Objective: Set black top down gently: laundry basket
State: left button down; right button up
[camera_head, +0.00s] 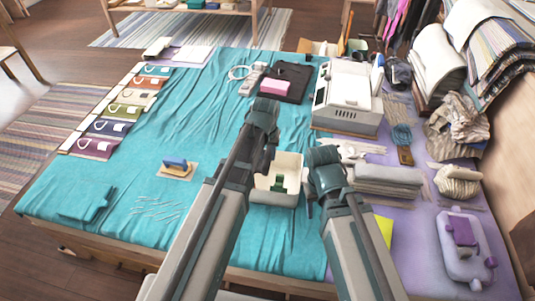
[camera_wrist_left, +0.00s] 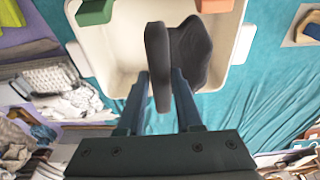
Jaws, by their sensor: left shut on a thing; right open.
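The laundry basket is a cream, open-topped bin (camera_head: 290,163), partly hidden behind my arms in the head view. The same basket (camera_wrist_left: 125,62) fills the upper part of the left wrist view, with a green piece (camera_wrist_left: 95,12) and an orange piece (camera_wrist_left: 215,5) at its far part. My left gripper (camera_wrist_left: 162,75) is shut on the black top (camera_wrist_left: 190,52), a dark folded piece that shows over the basket's opening. I cannot tell whether it touches the basket floor. My right gripper (camera_head: 309,205) is open and empty, beside the basket's right side.
A white boxy machine (camera_head: 345,95) stands behind on the right. A grey folded stack (camera_head: 388,180) lies right of my right arm. A blue-handled brush (camera_head: 176,168) lies left on the teal cloth (camera_head: 150,130), which is mostly clear. Several tagged coloured pieces line the left edge.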

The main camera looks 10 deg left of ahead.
pick_arm(q)
jog(key=shift+f+b, duration=6.05)
pick_arm(e)
jog(key=shift+f, duration=6.05)
pick_arm(q)
jog(key=c, duration=0.5)
grip_release()
jog(key=shift+r, duration=0.15)
pick_arm(e)
jog(key=shift+r, duration=0.15)
